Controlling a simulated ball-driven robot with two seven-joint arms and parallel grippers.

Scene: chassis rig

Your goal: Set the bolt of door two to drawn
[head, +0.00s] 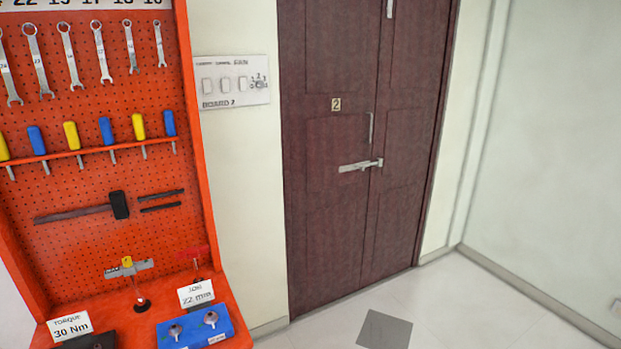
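Door two (330,200) is a dark reddish-brown double door, closed, with a small plate (336,104) reading 2. Its silver bolt (360,165) lies horizontally at mid-height and reaches across the seam between the two leaves. Whether the bolt's end sits in a keeper is too small to tell. A vertical silver handle (371,128) is just above it, and another metal fitting (389,8) shows at the top of the seam. Neither of my grippers is in the head view.
An orange tool board (95,100) with wrenches, screwdrivers and a hammer (85,210) stands at the left, with a blue box (196,328) on its ledge. A grey floor square (384,331) lies before the door; visible floor is otherwise clear.

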